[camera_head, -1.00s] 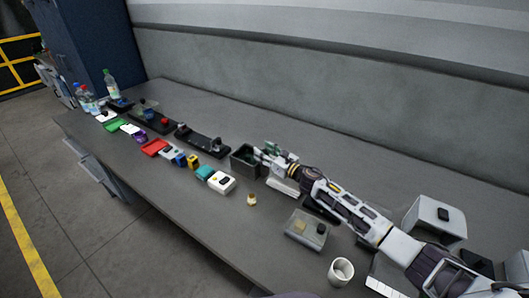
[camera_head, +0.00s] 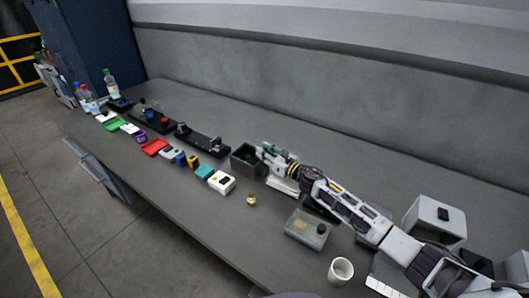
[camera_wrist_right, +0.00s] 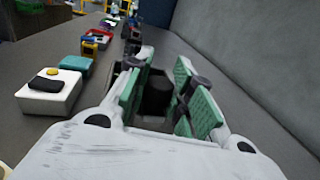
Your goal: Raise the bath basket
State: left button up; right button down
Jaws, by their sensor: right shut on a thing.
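The dark square bath (camera_head: 242,163) stands on the bench near the middle of the head view. My right gripper (camera_head: 263,152) reaches over its right side and is shut on a dark piece inside it, which I take to be the bath basket. In the right wrist view the green-padded fingers of my right gripper (camera_wrist_right: 172,97) flank this dark round basket part (camera_wrist_right: 157,92). The rest of the basket is hidden by the fingers and the bath walls. I cannot tell whether the basket is clear of the bath floor. My left gripper is out of view.
A white box with a black top piece (camera_head: 221,182) and a teal block (camera_head: 204,172) stand left of the bath. The wall (camera_head: 330,100) runs behind the bench.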

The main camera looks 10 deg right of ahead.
jog(key=shift+r+p, duration=0.8)
jog(key=shift+r, duration=0.65)
jog(key=shift+r+p, duration=0.65)
jog(key=shift+r, duration=0.25)
jog(key=shift+r+p, duration=0.6)
jog(key=shift+r, duration=0.35)
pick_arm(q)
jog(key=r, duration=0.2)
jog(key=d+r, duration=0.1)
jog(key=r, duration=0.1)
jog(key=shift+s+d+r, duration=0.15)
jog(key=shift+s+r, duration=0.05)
pick_arm(e)
jog(key=shift+w+r, duration=0.1)
jog(key=shift+r, duration=0.05)
jog(key=c, duration=1.6)
grip_release()
jog(key=o, duration=0.4)
jog(key=shift+f, duration=0.2)
